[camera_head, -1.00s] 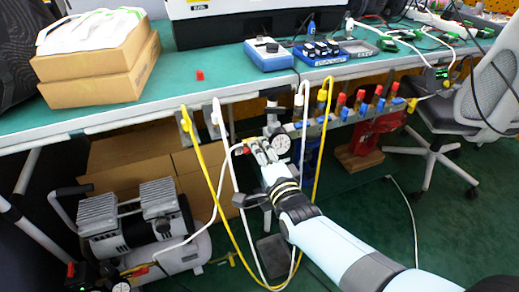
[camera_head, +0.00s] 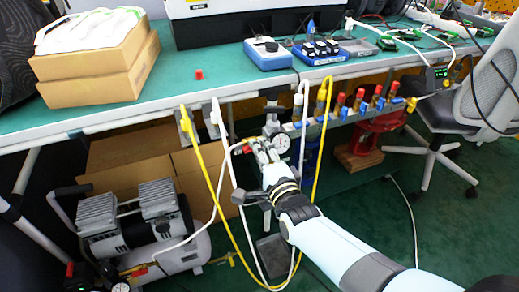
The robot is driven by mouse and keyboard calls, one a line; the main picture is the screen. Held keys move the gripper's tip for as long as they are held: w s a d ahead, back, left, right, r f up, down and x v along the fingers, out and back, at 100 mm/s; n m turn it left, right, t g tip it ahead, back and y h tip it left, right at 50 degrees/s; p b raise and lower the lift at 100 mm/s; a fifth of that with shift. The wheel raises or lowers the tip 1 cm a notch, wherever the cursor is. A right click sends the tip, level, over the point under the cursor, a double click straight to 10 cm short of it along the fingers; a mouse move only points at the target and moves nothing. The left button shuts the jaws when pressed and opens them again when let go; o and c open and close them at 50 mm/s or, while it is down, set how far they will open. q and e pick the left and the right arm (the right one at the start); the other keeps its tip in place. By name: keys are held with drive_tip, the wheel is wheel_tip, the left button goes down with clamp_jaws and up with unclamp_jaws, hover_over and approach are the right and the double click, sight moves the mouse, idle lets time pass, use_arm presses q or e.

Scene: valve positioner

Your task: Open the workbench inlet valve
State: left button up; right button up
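My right gripper (camera_head: 262,148) reaches up from the lower right to the fittings under the workbench's front edge. Its fingers are at a small red part (camera_head: 245,149) left of a round white gauge (camera_head: 282,144). I cannot tell whether the fingers touch it or how far they are parted. A manifold with several red-topped valves (camera_head: 359,100) runs along the bench front to the right of the gauge. Which part is the inlet valve handle is too small to tell. My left gripper is not in view.
The green workbench (camera_head: 225,75) carries cardboard boxes (camera_head: 105,85), a blue device (camera_head: 268,54) and a small red cap (camera_head: 199,75). A compressor (camera_head: 140,230) stands on the floor at left. Yellow hose (camera_head: 213,190) and white hoses hang near my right arm. A chair (camera_head: 455,130) stands at right.

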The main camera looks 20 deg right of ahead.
drive_tip(key=shift+s, duration=0.1)
drive_tip(key=s, duration=1.2)
drive_tip(key=shift+d, duration=0.2)
